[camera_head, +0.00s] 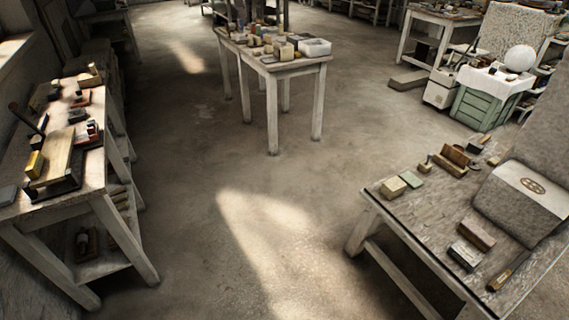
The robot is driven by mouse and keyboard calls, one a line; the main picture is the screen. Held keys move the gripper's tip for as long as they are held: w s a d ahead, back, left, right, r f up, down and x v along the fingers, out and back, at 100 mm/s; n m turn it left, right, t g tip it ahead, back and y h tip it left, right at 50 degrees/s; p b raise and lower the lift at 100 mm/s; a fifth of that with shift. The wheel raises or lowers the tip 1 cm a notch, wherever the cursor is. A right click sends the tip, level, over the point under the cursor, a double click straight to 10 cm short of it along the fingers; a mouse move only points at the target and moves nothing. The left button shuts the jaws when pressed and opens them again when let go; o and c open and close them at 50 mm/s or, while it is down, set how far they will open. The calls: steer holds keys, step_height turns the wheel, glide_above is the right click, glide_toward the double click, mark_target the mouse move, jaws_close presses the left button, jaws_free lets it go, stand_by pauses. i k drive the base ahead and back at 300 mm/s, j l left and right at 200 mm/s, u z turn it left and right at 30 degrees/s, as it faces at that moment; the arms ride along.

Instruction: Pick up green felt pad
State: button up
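A small flat green pad (411,180), likely the green felt pad, lies on the right-hand table (398,217) near its far left corner. A pale yellowish block (393,187) sits close beside it on the left. My gripper is not in this view, so its state is hidden.
The right table also holds wooden blocks (453,160), a brown block (477,234), a dark-sided block (464,255), a brush (508,272) and a large grey box (520,200). A cluttered bench (100,150) stands left, another table (272,68) at the back. The floor (235,190) between is clear.

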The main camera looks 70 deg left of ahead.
mark_target(414, 183)
steer(key=u, duration=1.6)
steer(key=z, duration=4.2)
steer(key=u, duration=4.2)
steer(key=i+j+z, duration=0.15)
steer(key=i, duration=0.5)
steer(key=i+j+z, duration=0.15)
steer(key=i+j, duration=0.25)
steer(key=i, duration=0.25)
steer(key=i+j+z, duration=0.15)
steer(key=i+j, duration=0.25)
steer(key=i, duration=0.25)
steer(key=i+j+z, duration=0.1)
steer(key=i+j, duration=0.35)
steer(key=i, duration=0.15)
